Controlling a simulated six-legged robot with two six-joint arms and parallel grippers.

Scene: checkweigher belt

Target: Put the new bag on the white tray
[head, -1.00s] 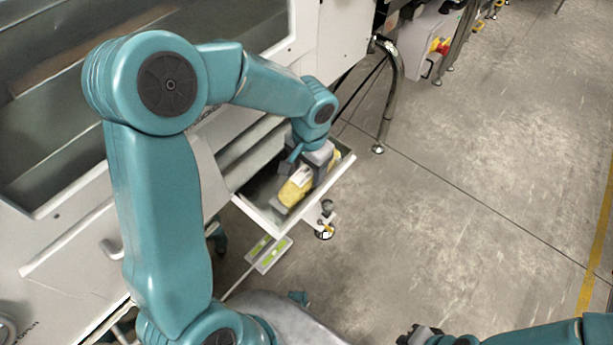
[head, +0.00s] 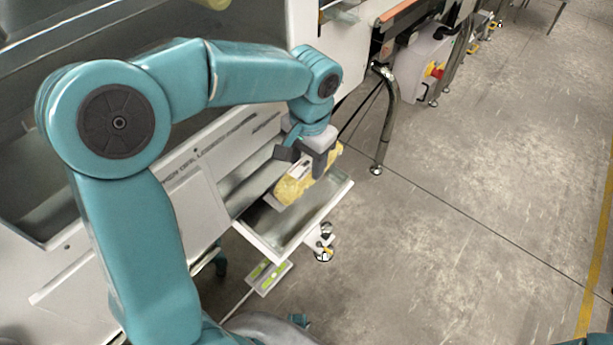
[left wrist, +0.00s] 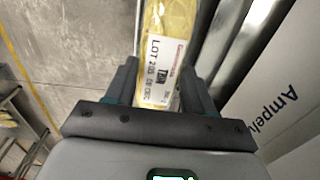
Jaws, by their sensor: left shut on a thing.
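The bag (head: 293,186) is yellow with a white printed label. My left gripper (head: 308,158) is shut on it and holds it over an open white-rimmed metal bin (head: 318,218) that juts from the machine. In the left wrist view, the bag (left wrist: 152,28) sits between the two fingers of my left gripper (left wrist: 160,80), its label facing the camera with "LOT" print readable. I cannot tell for certain which thing is the white tray. My right gripper is out of view.
The white machine (head: 185,190) stands along the left and behind the bin. A small plate with green strips (head: 267,276) is below the bin. A metal leg (head: 387,120) stands to the right. The concrete floor (head: 480,200) at right is open.

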